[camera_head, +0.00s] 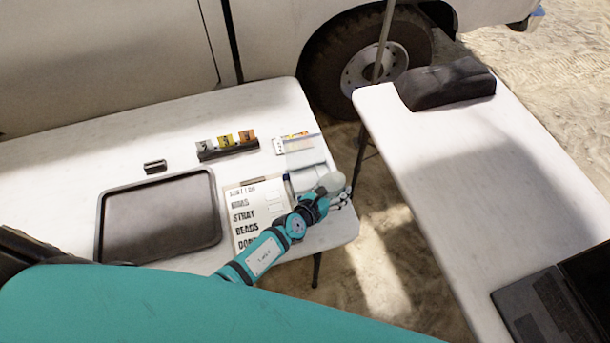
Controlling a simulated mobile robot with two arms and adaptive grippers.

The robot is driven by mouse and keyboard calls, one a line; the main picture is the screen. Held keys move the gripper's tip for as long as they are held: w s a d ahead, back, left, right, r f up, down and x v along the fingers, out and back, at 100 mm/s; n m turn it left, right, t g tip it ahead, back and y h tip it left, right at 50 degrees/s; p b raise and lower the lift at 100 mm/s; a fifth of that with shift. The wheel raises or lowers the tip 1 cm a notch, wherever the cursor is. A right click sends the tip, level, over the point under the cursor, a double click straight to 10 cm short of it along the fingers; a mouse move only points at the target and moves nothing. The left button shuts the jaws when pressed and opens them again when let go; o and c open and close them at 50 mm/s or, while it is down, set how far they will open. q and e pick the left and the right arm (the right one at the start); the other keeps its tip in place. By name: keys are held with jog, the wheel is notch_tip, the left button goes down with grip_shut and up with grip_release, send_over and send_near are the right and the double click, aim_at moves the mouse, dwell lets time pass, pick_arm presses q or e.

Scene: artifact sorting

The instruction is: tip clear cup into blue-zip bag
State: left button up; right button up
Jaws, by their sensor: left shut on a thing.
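My left gripper (324,196) is shut on a pale, translucent cup (331,181) near the right end of the left table. The cup looks tilted, and the gripper's fingers hide part of it. Pale, flat, bag-like items (305,160) lie on the table just behind and left of the cup, with a bluish edge showing. I cannot tell which is the blue-zip bag, as the gripper and cup cover part of this spot. My right gripper is not in view.
A dark tray (160,215), a printed sheet (257,208) and a rack with grey, yellow and orange tags (228,146) are on the left table. A small dark object (155,166) lies behind the tray. A gap separates the right table (450,150), which bears a dark case and laptop.

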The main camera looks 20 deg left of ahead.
aim_at(324, 180)
pick_arm(q)
jog(key=shift+w+a+r+n, duration=0.25)
jog(key=shift+r+n, duration=0.05)
jog(key=shift+r, duration=0.3)
jog(key=shift+a+f+h+b, duration=0.3)
jog(key=shift+f+b, duration=0.25)
jog(key=shift+b, duration=0.15)
jog(key=shift+w+a+f+n+g+b, duration=0.1)
jog(key=shift+a+n+g+b, duration=0.2)
jog(key=shift+n+b, duration=0.3)
jog(key=shift+w+a+r+n+h+b, duration=0.45)
jog(key=shift+a+n+h+b, duration=0.1)
jog(key=shift+h+b, duration=0.25)
jog(key=shift+s+a+r+n+g, duration=0.1)
jog(key=shift+s+r+n+g, duration=0.05)
jog(key=shift+r+n+g, duration=0.15)
jog(key=shift+r, duration=0.1)
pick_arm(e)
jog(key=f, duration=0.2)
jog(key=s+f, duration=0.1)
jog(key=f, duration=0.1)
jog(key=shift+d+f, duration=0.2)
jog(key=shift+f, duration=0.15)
pick_arm(q)
jog(key=shift+b, duration=0.35)
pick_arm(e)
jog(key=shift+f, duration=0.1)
